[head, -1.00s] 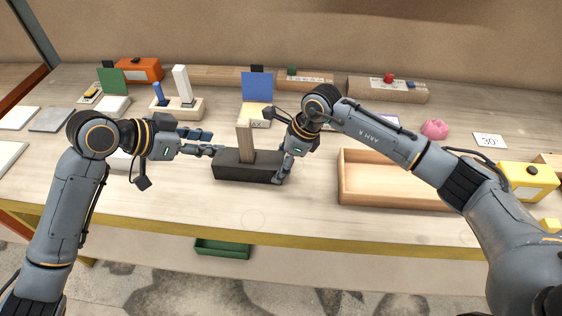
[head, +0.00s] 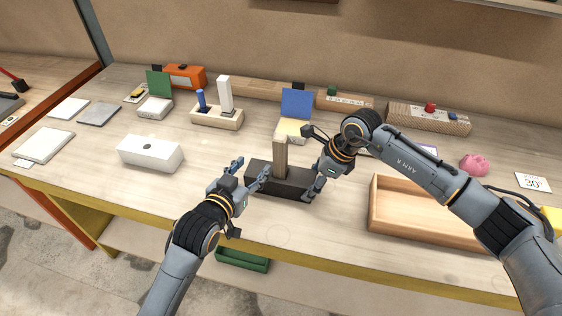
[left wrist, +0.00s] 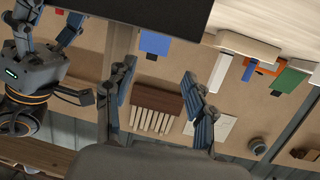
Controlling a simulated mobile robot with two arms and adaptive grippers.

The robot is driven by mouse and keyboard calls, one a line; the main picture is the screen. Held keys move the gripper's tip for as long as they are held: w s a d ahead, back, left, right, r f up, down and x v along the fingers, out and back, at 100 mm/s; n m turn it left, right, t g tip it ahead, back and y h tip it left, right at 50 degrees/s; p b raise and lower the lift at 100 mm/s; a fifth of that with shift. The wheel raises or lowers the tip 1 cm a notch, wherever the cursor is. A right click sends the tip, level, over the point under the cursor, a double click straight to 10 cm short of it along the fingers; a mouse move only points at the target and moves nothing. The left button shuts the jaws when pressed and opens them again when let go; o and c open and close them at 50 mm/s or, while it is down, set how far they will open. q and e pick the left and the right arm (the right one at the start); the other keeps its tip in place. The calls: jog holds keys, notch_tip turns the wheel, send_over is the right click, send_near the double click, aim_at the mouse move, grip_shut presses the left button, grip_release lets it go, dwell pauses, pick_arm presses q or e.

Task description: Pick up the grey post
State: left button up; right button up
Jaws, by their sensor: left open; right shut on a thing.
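A grey-brown post (head: 281,160) stands upright in a long dark block (head: 262,186) near the middle of the bench. A paler, whitish post (head: 225,94) stands further back in a light wooden base (head: 216,117), beside a short blue post. My left gripper (head: 251,170) is open and empty, at the front left of the dark block and left of the grey-brown post. In the left wrist view, its spread fingers (left wrist: 163,95) have nothing between them up close, and the dark block (left wrist: 85,8) shows at the top. My right gripper (head: 312,192) is shut on the dark block's right end.
A white box (head: 150,153) with a hole on top sits left of my left gripper. A shallow wooden tray (head: 425,228) lies at the right. A blue panel (head: 296,104) stands behind the post. The bench is clear between the white box and the dark block.

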aim_at(279, 162)
pick_arm(q)
jog(key=s+d+n+t+y, duration=0.1)
jog(key=s+d+n+t, duration=0.2)
jog(key=s, duration=0.5)
jog(key=shift+m, duration=0.6)
jog(key=x, duration=0.7)
jog(key=d+r+x, duration=0.1)
jog(key=x, duration=0.3)
jog(key=shift+w+r, duration=0.1)
jog(key=shift+w, duration=0.15)
jog(key=shift+c, duration=0.2)
grip_shut()
